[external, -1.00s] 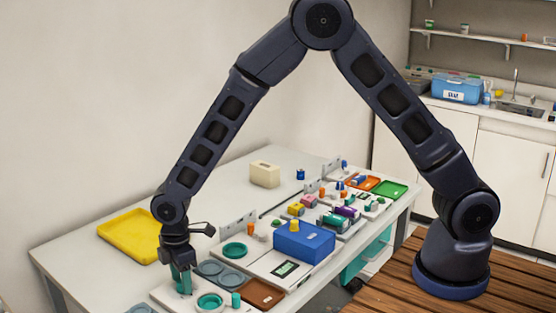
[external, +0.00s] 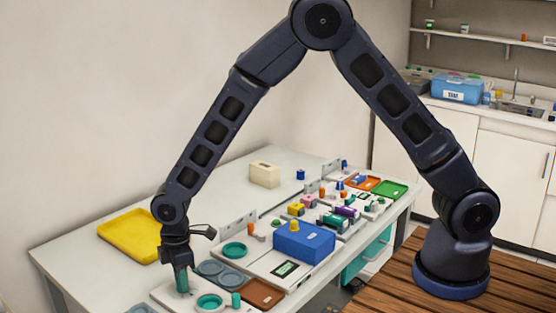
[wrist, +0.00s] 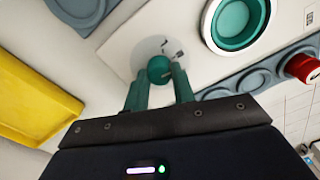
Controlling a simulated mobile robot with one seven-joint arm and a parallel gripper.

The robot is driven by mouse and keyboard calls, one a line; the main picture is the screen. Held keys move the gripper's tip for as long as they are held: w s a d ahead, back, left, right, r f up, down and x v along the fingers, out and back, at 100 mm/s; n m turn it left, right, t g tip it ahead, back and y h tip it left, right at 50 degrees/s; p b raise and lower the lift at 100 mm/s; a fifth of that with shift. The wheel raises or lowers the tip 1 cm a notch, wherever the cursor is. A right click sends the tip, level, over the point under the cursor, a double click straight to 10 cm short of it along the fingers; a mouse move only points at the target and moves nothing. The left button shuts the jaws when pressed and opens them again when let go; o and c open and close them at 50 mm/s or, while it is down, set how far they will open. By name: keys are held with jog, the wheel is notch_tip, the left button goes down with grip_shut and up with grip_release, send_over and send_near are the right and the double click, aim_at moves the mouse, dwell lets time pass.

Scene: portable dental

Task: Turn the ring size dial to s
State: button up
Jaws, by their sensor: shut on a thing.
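The dial is a teal round knob (wrist: 160,68) on a pale disc with a few small dark marks, on a white panel (wrist: 110,45) in the wrist view. The marks are too small to read, so I cannot tell which size it points at. My gripper (wrist: 160,82) has its two teal fingers on either side of the knob, shut on it. In the external view my gripper (external: 183,284) points down at the front left of the table, and its fingers hide most of the knob.
A teal round dish (external: 209,301) sits on the panel right of my gripper. Grey round wells (external: 212,267) and a brown tray (external: 262,293) are close by. A yellow tray (external: 128,235) lies behind left. A blue box (external: 303,243) stands further right.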

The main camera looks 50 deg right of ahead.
jog(key=m, duration=0.6)
jog(key=shift+m, duration=0.3)
dwell(0.5)
jog(key=o, duration=1)
notch_tip(320, 180, up, 11)
jog(key=shift+f, duration=0.1)
